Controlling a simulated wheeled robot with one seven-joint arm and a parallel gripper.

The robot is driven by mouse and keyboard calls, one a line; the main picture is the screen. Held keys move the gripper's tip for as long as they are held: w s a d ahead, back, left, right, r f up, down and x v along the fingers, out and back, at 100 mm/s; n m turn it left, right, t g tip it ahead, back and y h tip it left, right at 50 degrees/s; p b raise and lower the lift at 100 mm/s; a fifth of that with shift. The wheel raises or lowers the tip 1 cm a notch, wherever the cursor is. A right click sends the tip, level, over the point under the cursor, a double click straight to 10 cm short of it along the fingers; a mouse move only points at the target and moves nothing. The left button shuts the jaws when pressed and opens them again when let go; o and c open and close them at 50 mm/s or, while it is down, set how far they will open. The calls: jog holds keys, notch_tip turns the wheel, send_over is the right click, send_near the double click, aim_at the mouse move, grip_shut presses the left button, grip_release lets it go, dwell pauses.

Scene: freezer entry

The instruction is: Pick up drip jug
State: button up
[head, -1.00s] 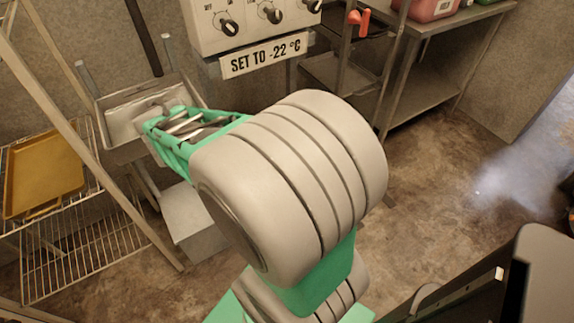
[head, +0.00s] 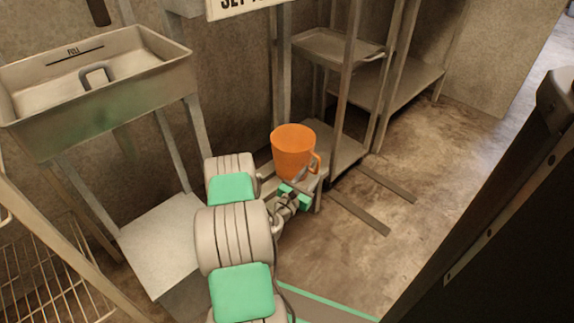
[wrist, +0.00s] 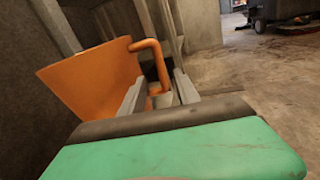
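The drip jug is an orange, wide-mouthed jug (head: 292,150) standing upright at a low stand in the middle of the head view, handle to the right. In the wrist view the jug (wrist: 92,85) fills the left side, with its looped handle (wrist: 160,62) reaching down between my fingers. My gripper (wrist: 160,92) is open, one finger on each side of the handle with gaps showing. In the head view my gripper (head: 294,190) is at the jug's lower right, partly hidden by my arm. Contact between fingers and handle cannot be told.
A metal basin (head: 100,85) on legs stands at the left, with a grey block (head: 160,240) below it. A wire rack (head: 45,270) is at lower left. A shelf unit (head: 335,45) stands behind the jug.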

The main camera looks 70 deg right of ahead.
jog(key=p, duration=0.1)
jog(key=d, duration=0.1)
jog(key=d+p, duration=0.1)
jog(key=shift+s+d+r+p, duration=0.1)
jog(key=shift+s+r+p, duration=0.2)
jog(key=shift+s+p, duration=0.05)
jog(key=d, duration=0.2)
jog(key=s+d, duration=0.1)
jog(key=d, duration=0.2)
jog(key=shift+d+p, duration=0.2)
jog(key=shift+p, duration=0.15)
grip_shut()
jog(key=shift+r, duration=0.1)
dwell(0.7)
